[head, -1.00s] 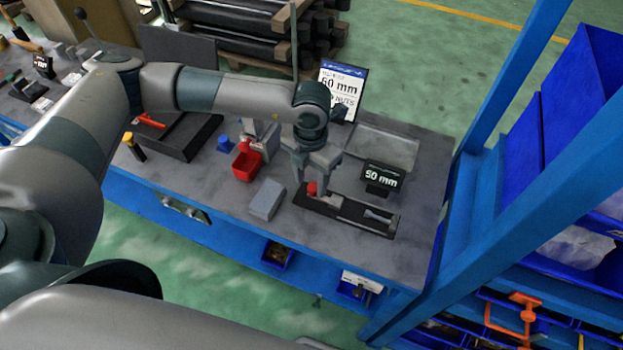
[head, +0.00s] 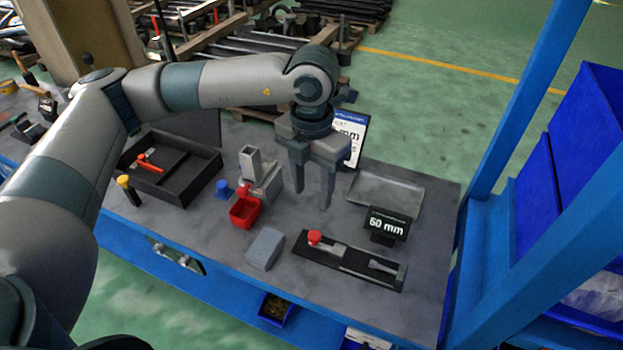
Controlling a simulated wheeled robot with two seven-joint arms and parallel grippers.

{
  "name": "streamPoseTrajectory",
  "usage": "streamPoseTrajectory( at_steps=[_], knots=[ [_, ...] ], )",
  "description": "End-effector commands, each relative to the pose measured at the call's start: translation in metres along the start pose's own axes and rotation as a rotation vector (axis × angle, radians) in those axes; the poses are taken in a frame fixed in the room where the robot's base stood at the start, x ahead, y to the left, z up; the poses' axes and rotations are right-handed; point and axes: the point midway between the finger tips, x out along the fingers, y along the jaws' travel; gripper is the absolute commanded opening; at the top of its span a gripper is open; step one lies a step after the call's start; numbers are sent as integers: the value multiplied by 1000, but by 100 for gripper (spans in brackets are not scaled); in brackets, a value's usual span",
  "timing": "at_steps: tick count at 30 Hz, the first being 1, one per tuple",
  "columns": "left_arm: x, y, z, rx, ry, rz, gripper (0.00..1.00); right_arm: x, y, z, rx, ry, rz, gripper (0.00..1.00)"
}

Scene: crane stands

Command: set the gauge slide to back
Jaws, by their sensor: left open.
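The gauge is a long black base (head: 345,268) near the front edge of the bench, right of centre. Its grey slide (head: 330,248) carries a red knob (head: 314,237) and sits at the left end of the base. A grey fixed piece (head: 384,265) is at the right end. A small black display (head: 387,226) behind the gauge seems to read 60 mm. My left gripper (head: 312,200) is open and empty, fingers pointing down, above and behind the red knob and apart from it. My right gripper is not in view.
A red bin (head: 245,211), a grey block (head: 265,248) and a blue piece (head: 223,188) stand left of the gauge. A grey tray (head: 385,194) and a sign (head: 350,138) are behind. A blue rack upright (head: 515,95) rises at the right.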

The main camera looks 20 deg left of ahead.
Motion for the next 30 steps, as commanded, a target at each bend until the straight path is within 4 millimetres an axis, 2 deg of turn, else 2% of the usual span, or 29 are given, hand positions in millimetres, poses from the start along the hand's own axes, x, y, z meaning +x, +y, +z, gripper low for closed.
streamPoseTrajectory(
  at_steps=[1,6,10,30],
  knots=[
    [-7,0,1,1,-4,1,43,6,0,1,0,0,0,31],
    [-30,0,0,0,-3,0,43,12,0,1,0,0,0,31],
    [-38,0,0,0,1,1,43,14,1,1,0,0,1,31],
    [-41,1,-1,0,1,1,43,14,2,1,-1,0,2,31]
  ],
)
